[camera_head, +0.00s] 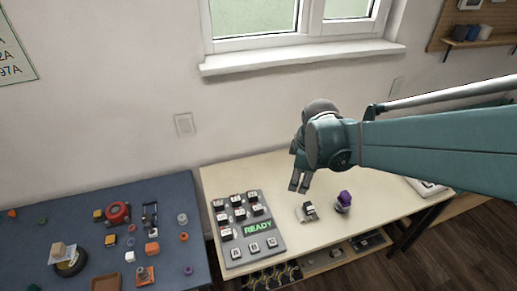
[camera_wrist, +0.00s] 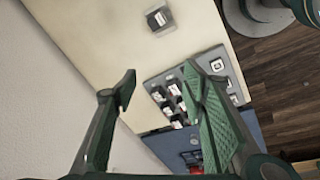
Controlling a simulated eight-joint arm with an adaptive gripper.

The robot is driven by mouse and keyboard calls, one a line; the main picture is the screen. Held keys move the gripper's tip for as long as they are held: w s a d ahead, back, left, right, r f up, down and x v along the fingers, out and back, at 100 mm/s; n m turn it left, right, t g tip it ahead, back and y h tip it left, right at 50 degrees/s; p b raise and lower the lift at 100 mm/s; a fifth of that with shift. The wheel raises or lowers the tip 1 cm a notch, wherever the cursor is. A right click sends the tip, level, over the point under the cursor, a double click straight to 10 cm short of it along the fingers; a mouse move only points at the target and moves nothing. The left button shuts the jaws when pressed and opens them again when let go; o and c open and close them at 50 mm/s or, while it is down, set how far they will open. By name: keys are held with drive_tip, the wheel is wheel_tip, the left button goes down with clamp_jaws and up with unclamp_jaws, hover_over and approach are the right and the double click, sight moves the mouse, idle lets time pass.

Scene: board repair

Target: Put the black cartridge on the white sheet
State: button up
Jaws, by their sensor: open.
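A small black cartridge (camera_head: 309,208) with a pale top face lies on a small white sheet (camera_head: 301,215) on the cream table. The cartridge (camera_wrist: 156,19) and a thin edge of the sheet (camera_wrist: 168,27) also show at the top of the wrist view. The cartridge appears to rest on the sheet. My gripper (camera_head: 299,189) hangs above the table, a little left of and above the cartridge, fingers down. In the wrist view my gripper (camera_wrist: 161,82) is open, with nothing between its fingers and the cartridge beyond them.
A grey panel (camera_head: 277,243) with several dark cartridges and a green READY display stands left of the sheet. A purple object (camera_head: 344,198) stands to the right. A blue table (camera_head: 165,266) with many small parts is at left. The back of the cream table (camera_head: 235,175) is clear.

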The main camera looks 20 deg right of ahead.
drive_tip(key=s+a+r+m+t, duration=0.4)
drive_tip(key=s+a+r+m, duration=0.5)
drive_tip(key=a+r+m, duration=0.1)
drive_tip(key=shift+a+m+t+y, duration=0.3)
drive_tip(key=shift+a+m, duration=0.25)
drive_tip(key=shift+m, duration=0.05)
idle(1.2)
